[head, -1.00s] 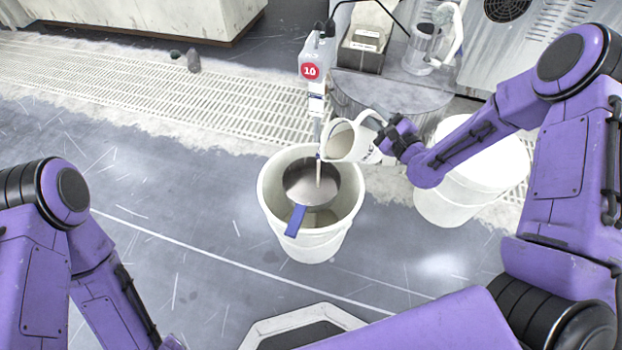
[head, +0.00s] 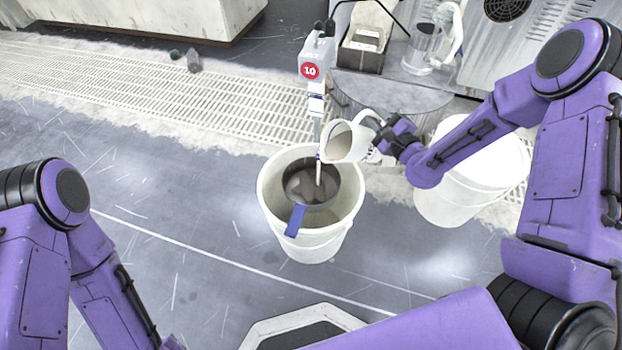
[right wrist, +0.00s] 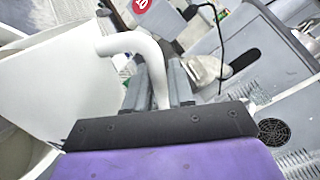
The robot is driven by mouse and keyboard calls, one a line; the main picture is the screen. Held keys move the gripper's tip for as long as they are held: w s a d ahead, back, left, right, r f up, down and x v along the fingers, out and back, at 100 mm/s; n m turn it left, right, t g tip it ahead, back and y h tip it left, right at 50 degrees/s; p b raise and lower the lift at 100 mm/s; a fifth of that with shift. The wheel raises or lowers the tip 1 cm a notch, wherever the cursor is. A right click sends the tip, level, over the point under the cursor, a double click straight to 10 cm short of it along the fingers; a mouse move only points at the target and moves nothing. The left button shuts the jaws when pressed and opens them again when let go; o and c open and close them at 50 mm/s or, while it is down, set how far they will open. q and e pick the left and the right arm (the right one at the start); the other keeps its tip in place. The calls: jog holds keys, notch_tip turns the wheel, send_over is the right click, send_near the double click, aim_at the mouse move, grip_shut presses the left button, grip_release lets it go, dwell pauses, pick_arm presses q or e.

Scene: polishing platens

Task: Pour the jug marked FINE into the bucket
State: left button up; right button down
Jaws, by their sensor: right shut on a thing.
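A white jug (head: 343,143) is tilted over the right rim of the white bucket (head: 318,240), its mouth facing left and down. My right gripper (head: 378,136) is shut on the jug's handle, which also shows in the right wrist view (right wrist: 138,45). A thin stream falls from the jug's lip. A round strainer (head: 310,180) with a blue handle (head: 295,220) sits in the bucket's mouth, below the stream. A marking on the jug cannot be read. My left gripper is out of view; only my left arm shows.
A post with a red "10" sign (head: 310,70) stands behind the bucket. A lidded white bucket (head: 470,180) stands to the right. A grey half-round stand (head: 390,95), a box (head: 362,50) and a clear jug (head: 420,50) are behind.

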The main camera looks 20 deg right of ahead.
aim_at(362, 137)
jog(key=shift+s+a+f+n+b, duration=0.15)
jog(key=shift+a+f+n+b, duration=0.2)
jog(key=shift+a+n+b, duration=0.6)
dwell(1.8)
jog(key=shift+s+a+r+n+b, duration=0.15)
jog(key=shift+s+a+n+b, duration=0.05)
jog(key=shift+a+n+b, duration=0.6)
dwell(2.0)
